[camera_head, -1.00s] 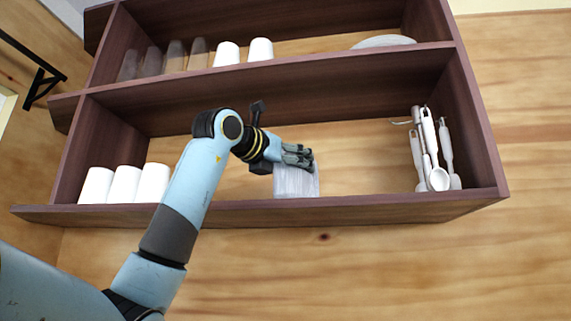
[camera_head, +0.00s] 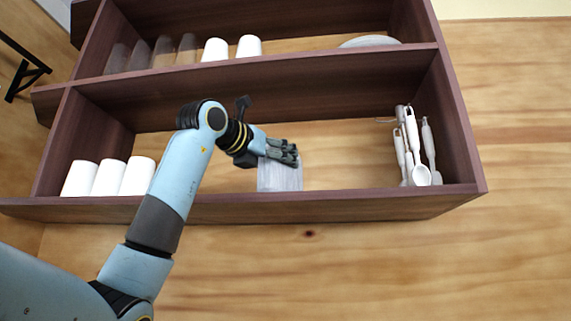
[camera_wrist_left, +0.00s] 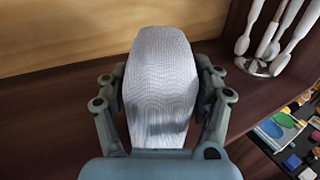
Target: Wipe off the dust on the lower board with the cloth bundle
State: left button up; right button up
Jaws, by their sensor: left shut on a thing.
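The cloth bundle (camera_head: 280,178) is a pale grey-white textured block. It stands on the lower board (camera_head: 345,198) of the dark wooden shelf, near the middle; whether it touches the board is hard to tell. My left gripper (camera_head: 290,153) is shut on the bundle's upper part. In the left wrist view the bundle (camera_wrist_left: 160,88) sits between both fingers of the gripper (camera_wrist_left: 162,100). I cannot make out any dust on the board. My right gripper is not in view.
White cups (camera_head: 108,178) stand at the left end of the lower board. A holder with white utensils (camera_head: 421,174) stands at its right end. The board between is clear apart from the bundle. The upper board holds cups and a plate (camera_head: 369,41).

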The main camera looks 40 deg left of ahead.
aim_at(260, 161)
pick_arm(q)
jog(key=shift+s+a+f+b, duration=0.1)
jog(key=shift+s+a+b, duration=0.25)
jog(key=shift+a, duration=0.2)
jog(key=shift+s+a+f+b, duration=0.1)
jog(key=shift+s+a+b, duration=0.1)
jog(key=shift+a+b, duration=0.25)
jog(key=shift+s+a+r, duration=0.15)
jog(key=shift+s+a, duration=0.2)
jog(key=shift+a, duration=0.3)
jog(key=shift+s+a+b, duration=0.15)
jog(key=shift+a+b, duration=0.25)
jog(key=shift+s+a+b, duration=0.35)
jog(key=shift+s+a, duration=0.1)
jog(key=shift+a, duration=0.35)
jog(key=shift+s+a+r, duration=0.1)
jog(key=shift+s+a, duration=0.2)
jog(key=shift+a, duration=0.15)
jog(key=shift+s+a+b, duration=0.2)
jog(key=shift+a+b, duration=0.3)
jog(key=shift+s+a+b, duration=0.45)
jog(key=shift+s+a, duration=0.2)
jog(key=shift+a, duration=0.3)
